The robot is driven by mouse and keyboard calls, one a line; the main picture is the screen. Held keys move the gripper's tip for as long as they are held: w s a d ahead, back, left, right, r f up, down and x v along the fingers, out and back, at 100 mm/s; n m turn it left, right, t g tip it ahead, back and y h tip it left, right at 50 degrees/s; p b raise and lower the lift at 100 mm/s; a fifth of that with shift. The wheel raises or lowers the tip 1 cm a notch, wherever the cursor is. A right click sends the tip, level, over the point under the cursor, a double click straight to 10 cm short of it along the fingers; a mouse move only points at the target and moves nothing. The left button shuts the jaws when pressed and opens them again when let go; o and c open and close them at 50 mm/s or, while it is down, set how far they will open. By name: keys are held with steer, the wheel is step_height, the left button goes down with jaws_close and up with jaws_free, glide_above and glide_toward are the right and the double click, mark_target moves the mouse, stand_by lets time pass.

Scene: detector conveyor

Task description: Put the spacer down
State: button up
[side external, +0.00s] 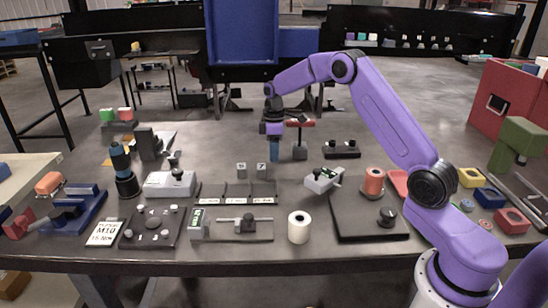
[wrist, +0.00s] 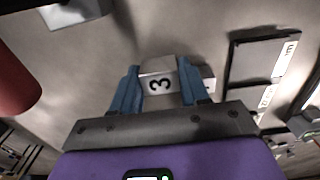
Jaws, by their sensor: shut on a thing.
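The spacer is a small pale grey block (wrist: 158,82) marked with a black 3, held between the blue fingers of my gripper (wrist: 158,92) in the wrist view. The tray's edge also shows at the right in the wrist view (wrist: 231,66).
A post with a red top (side external: 300,124) stands just right of my gripper. Bare table lies left of my gripper.

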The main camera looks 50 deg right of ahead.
steer(key=s+a+r, duration=0.3)
steer(key=s+r, duration=0.7)
steer(key=s, duration=0.3)
steer(key=s+a, duration=0.5)
steer(key=a, duration=0.6)
steer(key=s+a, duration=0.6)
steer(key=a, duration=0.5)
glide_above(223, 229)
step_height(223, 229, down, 9)
steer(key=shift+s+r, duration=0.15)
steer(key=shift+w+f, duration=0.2)
steer(key=shift+f, duration=1.45)
steer(key=shift+s+f, duration=0.1)
steer(key=shift+f, duration=0.05)
